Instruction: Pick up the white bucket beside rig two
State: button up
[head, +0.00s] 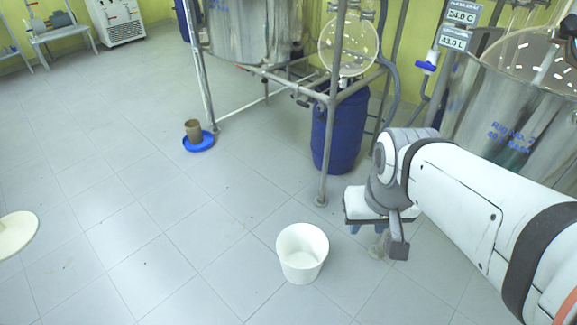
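The white bucket (302,262) stands upright on the tiled floor at the lower middle of the head view. Its open top faces up and it looks empty. Rig two's steel vessel (490,125), marked with a number 2, stands at the right, partly hidden by my arm. My gripper (378,240) hangs at the end of the white arm, to the right of the bucket and apart from it. Its fingers are small and partly hidden by the wrist, so their opening is unclear. The bucket is not in it.
A metal frame leg (326,165) meets the floor behind the bucket, beside a blue drum (341,130). A blue dish (198,143) with a brown beaker (193,130) sits farther back. A pale round top (15,235) shows at the left edge. The floor left of the bucket is clear.

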aim_at(302, 248)
jog(key=u, duration=0.15)
jog(key=i, duration=1.05)
jog(key=u, duration=0.2)
